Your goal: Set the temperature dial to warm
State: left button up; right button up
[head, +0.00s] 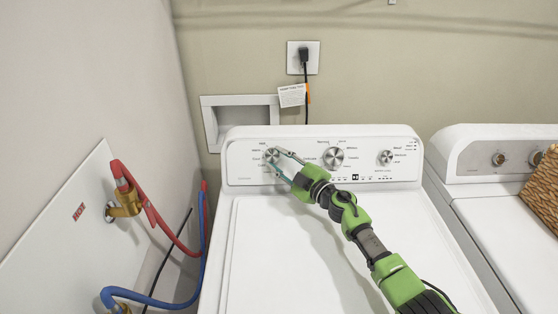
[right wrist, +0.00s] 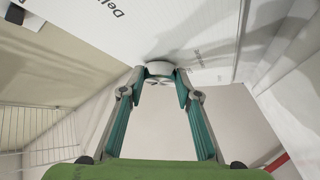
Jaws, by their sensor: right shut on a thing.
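The temperature dial (head: 271,155) is the small round silver knob at the left of the white washer's control panel (head: 300,172). My right gripper (head: 279,161) reaches up from the lower right and has its fingertips around this knob. In the right wrist view the two teal-padded fingers (right wrist: 160,80) are shut on the round knob (right wrist: 160,68), one on each side. Small labels surround the dial, but they are too small and partly covered to read the setting. My left gripper is not in view.
A second white machine (head: 495,160) with a wicker basket (head: 543,190) stands at the right. Red (head: 160,215) and blue (head: 160,302) hoses run at the left.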

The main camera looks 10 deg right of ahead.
jog(key=shift+r+p, duration=0.25)
jog(key=shift+p, duration=0.25)
jog(key=n+g+p, duration=0.1)
jog(key=p, duration=0.1)
jog(key=n+g+p, duration=0.1)
jog(key=n+p, duration=0.1)
jog(key=p, duration=0.1)
jog(key=r+n+g+p, duration=0.1)
jog(key=n+g+p, duration=0.1)
jog(key=shift+w+d+y+p, duration=0.2)
jog(key=shift+d+y+p, duration=0.05)
jog(key=shift+y+p, duration=0.1)
jog(key=shift+w+r+n+g+p, duration=0.1)
jog(key=shift+n+g+p, duration=0.6)
jog(key=shift+n+p, duration=0.6)
jog(key=shift+g, duration=0.3)
jog(key=o, duration=1.1)
jog(key=shift+a, duration=0.1)
